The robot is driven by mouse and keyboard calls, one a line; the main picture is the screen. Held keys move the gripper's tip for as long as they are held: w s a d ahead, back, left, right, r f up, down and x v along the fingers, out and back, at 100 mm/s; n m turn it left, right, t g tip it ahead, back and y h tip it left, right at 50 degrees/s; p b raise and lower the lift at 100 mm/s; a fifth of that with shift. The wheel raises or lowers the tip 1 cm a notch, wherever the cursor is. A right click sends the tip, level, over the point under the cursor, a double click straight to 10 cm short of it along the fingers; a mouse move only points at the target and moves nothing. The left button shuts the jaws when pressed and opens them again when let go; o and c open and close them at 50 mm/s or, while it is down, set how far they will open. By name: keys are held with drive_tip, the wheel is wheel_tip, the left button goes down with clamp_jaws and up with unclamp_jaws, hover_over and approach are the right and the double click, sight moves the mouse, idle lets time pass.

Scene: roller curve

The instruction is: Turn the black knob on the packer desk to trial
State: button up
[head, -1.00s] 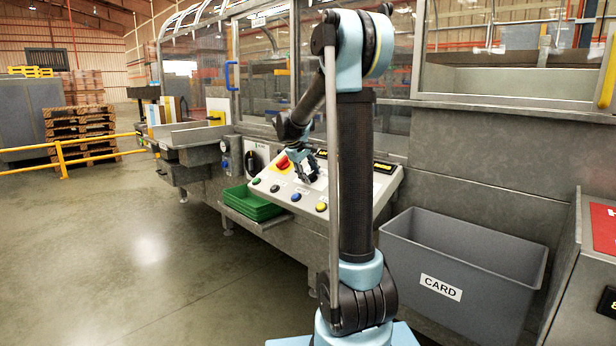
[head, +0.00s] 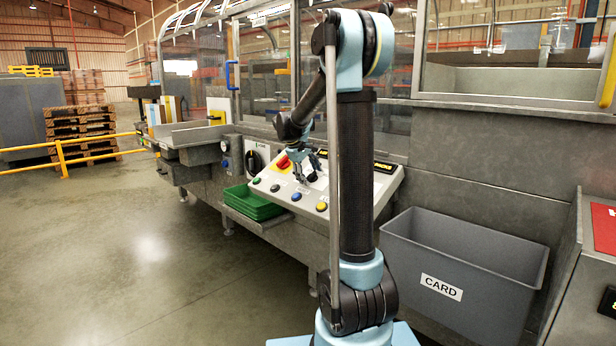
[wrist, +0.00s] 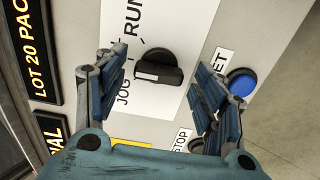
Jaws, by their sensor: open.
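The black knob (wrist: 158,67) sits on a white plate on the packer desk (head: 276,185). In the wrist view its bar lies roughly across the picture, with a white mark on its left end. The words RUN and JOG are printed beside it, above left and below left. No trial label is readable; my left finger covers part of that side. My gripper (wrist: 155,80) is open, its fingers on either side of the knob with gaps to it. In the head view my gripper (head: 308,163) is over the sloping desk and the knob is hard to make out.
A blue button (wrist: 242,83) is close beside the right finger. A red knob on yellow (head: 283,163) and several coloured buttons share the desk. A green tray (head: 252,203) is below left, and a grey CARD bin (head: 470,262) stands at right. The floor at left is clear.

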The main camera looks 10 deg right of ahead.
drive_tip(key=v, duration=1.2)
drive_tip(key=s+d+f+m+y, duration=0.15)
drive_tip(key=s+f, duration=0.35)
drive_tip(key=s, duration=0.5)
drive_tip(key=s+d+f+m+g+y, duration=0.15)
drive_tip(key=s+f, duration=0.35)
drive_tip(key=s, duration=0.6)
drive_tip(key=s+d+f+m, duration=0.2)
drive_tip(key=s+d+f, duration=0.15)
drive_tip(key=s, duration=0.65)
drive_tip(key=s+a+f+m+y, duration=0.1)
drive_tip(key=s+f+m, duration=0.1)
drive_tip(key=s+f, duration=0.7)
drive_tip(key=shift+s+a+f+y, duration=0.35)
drive_tip(key=shift+a+f+y, duration=0.05)
drive_tip(key=shift+f, duration=0.35)
